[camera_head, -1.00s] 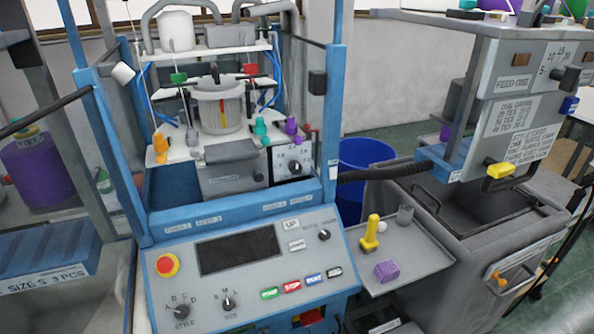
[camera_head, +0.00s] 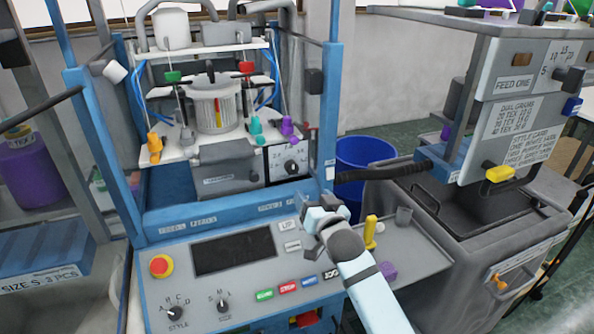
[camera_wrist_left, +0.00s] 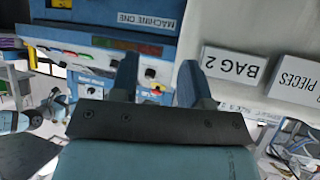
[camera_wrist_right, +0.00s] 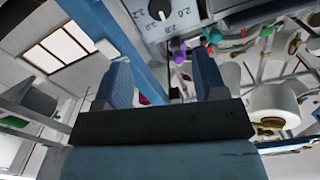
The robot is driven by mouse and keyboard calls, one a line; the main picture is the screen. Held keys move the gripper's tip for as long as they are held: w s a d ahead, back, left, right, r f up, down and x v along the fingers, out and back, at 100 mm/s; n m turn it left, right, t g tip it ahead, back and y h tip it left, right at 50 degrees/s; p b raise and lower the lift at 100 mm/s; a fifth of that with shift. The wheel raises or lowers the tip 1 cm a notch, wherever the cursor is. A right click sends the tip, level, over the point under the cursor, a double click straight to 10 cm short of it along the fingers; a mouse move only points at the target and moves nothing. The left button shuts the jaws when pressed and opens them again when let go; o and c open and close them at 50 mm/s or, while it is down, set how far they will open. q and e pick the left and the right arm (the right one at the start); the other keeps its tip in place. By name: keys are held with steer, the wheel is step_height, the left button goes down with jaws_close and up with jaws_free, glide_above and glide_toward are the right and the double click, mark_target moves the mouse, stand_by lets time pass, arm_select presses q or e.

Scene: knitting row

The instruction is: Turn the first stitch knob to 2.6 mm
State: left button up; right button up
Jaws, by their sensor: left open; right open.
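The stitch knob (camera_head: 291,168) is a dark knob on a white dial plate at the right of the machine's upper grey box.
The control panel has a red stop button (camera_head: 161,266), a dark screen (camera_head: 234,253) and style (camera_head: 175,313) and size (camera_head: 222,306) knobs. A blue frame post (camera_head: 329,120) stands right of the dial. A side tray (camera_head: 425,247) holds a yellow tool (camera_head: 370,231).

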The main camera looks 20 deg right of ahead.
mark_target(293, 169)
steer(key=w, duration=0.4)
steer(key=w+p, duration=0.1)
steer(key=w, duration=0.3)
steer(key=w+p, duration=0.1)
steer(key=w, duration=0.3)
steer(key=shift+a, duration=0.25)
steer(key=shift+w+f, duration=0.1)
steer(key=shift+w, duration=0.5)
steer(key=c, duration=0.9)
